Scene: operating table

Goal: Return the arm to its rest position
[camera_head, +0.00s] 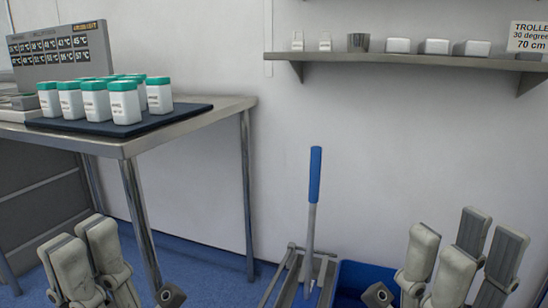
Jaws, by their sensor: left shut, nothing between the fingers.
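My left gripper (82,262) is at the bottom left, in front of the steel table, with its grey fingers pointing up. Its fingers are close together and it is shut and empty. My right gripper (452,245) is at the bottom right, in front of the wall and below the shelf. Its grey fingers also point up, with a gap between them, and I see nothing held there. Both grippers are apart from the table and the shelf. The lower parts of both arms are cut off by the picture's bottom edge.
A blue-handled tool (314,175) stands upright between my grippers, near a blue bin (352,280). A wall shelf (400,62) holds small containers.

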